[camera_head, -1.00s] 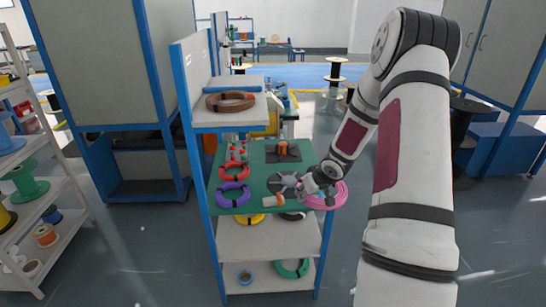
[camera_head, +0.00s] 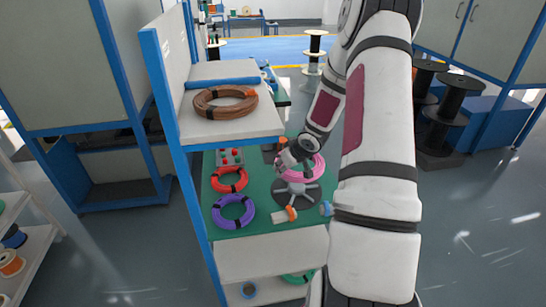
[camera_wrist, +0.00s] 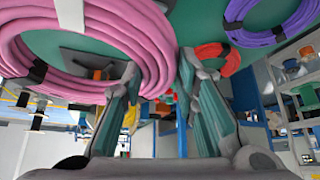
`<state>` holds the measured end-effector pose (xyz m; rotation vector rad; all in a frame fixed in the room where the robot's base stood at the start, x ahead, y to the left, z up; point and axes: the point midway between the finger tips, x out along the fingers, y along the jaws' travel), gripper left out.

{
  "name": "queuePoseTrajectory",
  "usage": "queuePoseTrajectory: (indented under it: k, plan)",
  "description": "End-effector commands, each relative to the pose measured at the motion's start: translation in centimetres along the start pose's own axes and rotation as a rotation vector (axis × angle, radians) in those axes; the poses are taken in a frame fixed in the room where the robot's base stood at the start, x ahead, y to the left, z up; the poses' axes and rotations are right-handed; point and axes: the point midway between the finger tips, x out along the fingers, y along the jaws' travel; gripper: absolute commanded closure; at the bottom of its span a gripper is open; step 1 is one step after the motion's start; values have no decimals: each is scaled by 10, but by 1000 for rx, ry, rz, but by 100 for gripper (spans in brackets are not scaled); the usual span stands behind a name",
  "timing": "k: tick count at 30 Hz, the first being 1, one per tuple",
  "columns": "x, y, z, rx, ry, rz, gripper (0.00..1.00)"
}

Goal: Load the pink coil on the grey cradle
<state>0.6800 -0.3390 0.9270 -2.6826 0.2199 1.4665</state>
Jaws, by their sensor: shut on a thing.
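The pink coil (camera_head: 318,169) is a flat ring of pink cable with dark ties. In the head view it appears just behind the grey cradle (camera_head: 281,193), a round dark grey base with light spokes on the green worktop, and overlaps its far edge. My gripper (camera_head: 288,160) is shut on the coil's left side. In the wrist view the coil (camera_wrist: 120,30) fills the upper left, and its rim passes between my two fingers (camera_wrist: 165,85). I cannot tell how high the coil is above the worktop (camera_head: 262,217).
A red coil (camera_head: 229,180) and a purple coil (camera_head: 233,212) lie left of the cradle. An orange-ended cylinder (camera_head: 285,214) lies at its front. A brown coil (camera_head: 225,102) sits on the raised shelf at left. A red-button box (camera_head: 230,157) stands behind the red coil.

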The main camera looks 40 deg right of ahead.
Motion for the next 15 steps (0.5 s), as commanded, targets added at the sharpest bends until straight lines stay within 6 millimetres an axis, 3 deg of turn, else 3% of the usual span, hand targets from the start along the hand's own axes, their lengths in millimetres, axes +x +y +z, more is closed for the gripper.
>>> queuePoseTrajectory:
  k: [15]
  plan:
    - [23, 0, 11, 0, 0, 1, 100]
